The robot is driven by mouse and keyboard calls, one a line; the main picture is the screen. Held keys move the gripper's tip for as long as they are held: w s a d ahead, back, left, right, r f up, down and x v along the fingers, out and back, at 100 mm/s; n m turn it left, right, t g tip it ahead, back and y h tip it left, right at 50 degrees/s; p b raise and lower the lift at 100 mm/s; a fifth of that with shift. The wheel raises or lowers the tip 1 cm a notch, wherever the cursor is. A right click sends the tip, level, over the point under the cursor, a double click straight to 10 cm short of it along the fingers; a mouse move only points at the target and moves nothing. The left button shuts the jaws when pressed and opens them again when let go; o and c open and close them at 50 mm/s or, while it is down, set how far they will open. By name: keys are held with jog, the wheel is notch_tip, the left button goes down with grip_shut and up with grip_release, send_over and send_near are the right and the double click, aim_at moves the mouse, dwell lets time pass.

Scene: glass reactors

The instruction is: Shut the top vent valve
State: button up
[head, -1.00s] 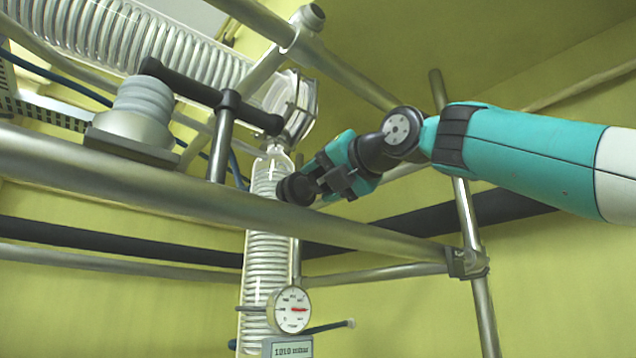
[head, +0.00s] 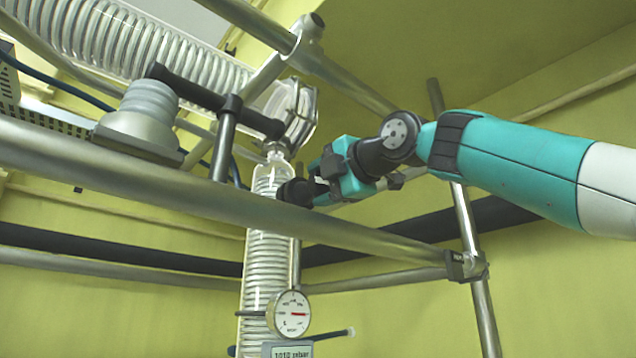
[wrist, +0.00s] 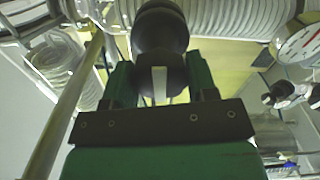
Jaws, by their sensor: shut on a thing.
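The top vent valve shows as a black round knob (head: 295,192) on the side of the upright coiled-glass column, just below its top. In the wrist view the black knob (wrist: 160,32) fills the upper middle, with a pale stripe on its near part. My gripper (head: 318,190) reaches in from the right and is shut on the knob. In the wrist view its two green fingers (wrist: 162,82) stand on either side of the knob's near part. The valve's inner passage is hidden.
The coiled-glass column (head: 268,265) stands behind a thick metal rail (head: 350,236). A round dial gauge (head: 291,314) and a grey display (head: 288,349) sit lower on it. A large glass coil (head: 140,45) slants above left. A metal post (head: 467,230) stands right, below my arm.

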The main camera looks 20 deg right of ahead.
dwell(0.4)
jog(key=o, duration=0.9)
jog(key=shift+s, duration=0.1)
